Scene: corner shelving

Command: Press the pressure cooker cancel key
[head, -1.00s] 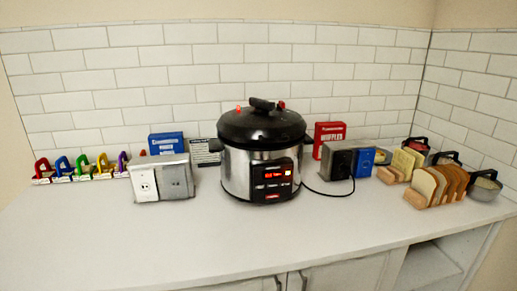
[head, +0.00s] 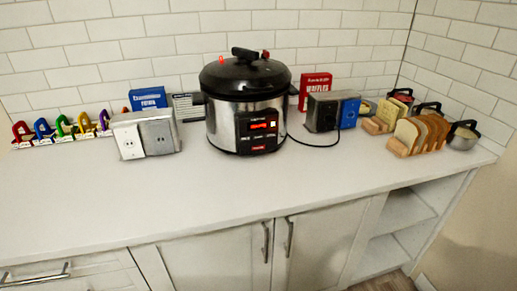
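The pressure cooker (head: 229,120) stands upright on the white counter in the head view, left of centre, with its black lid (head: 245,76) on. Its dark control panel (head: 257,131) faces me, with a lit red display and several small keys. A red key (head: 257,149) sits at the bottom of the panel; its label is too small to read, so I cannot tell which key is cancel. Neither of my grippers is in view.
Left of the cooker are an outlet box (head: 145,136), a blue box (head: 147,97) and several coloured padlock-like items (head: 63,126). Right are a black outlet box (head: 323,112), a red waffles box (head: 314,90) and a bread rack (head: 421,132). The front counter (head: 220,200) is clear.

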